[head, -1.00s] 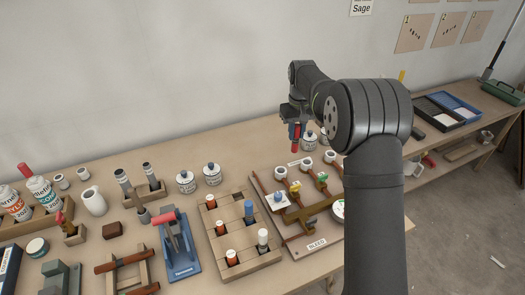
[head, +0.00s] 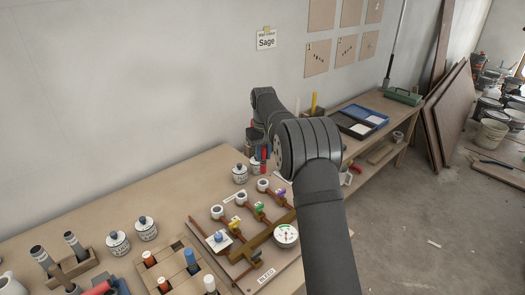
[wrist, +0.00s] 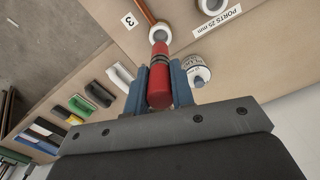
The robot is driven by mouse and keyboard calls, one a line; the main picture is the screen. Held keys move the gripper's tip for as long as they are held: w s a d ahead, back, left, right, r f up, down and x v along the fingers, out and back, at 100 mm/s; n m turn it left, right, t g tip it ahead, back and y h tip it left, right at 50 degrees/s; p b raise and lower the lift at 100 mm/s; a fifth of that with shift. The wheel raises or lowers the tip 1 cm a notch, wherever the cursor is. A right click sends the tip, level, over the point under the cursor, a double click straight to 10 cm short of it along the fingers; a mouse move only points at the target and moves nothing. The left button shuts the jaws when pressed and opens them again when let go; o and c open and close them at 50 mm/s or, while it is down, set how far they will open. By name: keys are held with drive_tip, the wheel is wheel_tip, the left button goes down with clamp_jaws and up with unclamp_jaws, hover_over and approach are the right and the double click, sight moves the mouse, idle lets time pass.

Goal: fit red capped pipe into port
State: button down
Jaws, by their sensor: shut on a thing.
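My gripper (wrist: 160,85) is shut on the red capped pipe (wrist: 158,86), which sits between its blue fingers in the wrist view. The pipe's dark banded end points at a white ring-shaped port (wrist: 160,34) beside the label 3. The end appears close to the port, but I cannot tell the gap. In the head view, my gripper (head: 261,152) and the red pipe (head: 265,154) are at the board's far end, partly hidden by my arm. Three white ports (head: 262,185) stand in a row on the board (head: 287,263).
The board carries coloured valves (head: 235,224), copper pipes and a gauge (head: 286,235). A wooden rack (head: 178,246) holding several capped pipes stands left of the board.

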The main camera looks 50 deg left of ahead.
sight(263, 173)
drive_tip(key=shift+f, duration=1.65)
drive_tip(key=shift+f, duration=2)
idle(0.4)
drive_tip(key=c, duration=1.2)
unclamp_jaws()
drive_tip(key=shift+o, duration=0.2)
drive_tip(key=shift+r, duration=0.1)
drive_tip(key=shift+r, duration=2.95)
wheel_tip(263, 173, up, 17)
drive_tip(key=shift+r, duration=0.2)
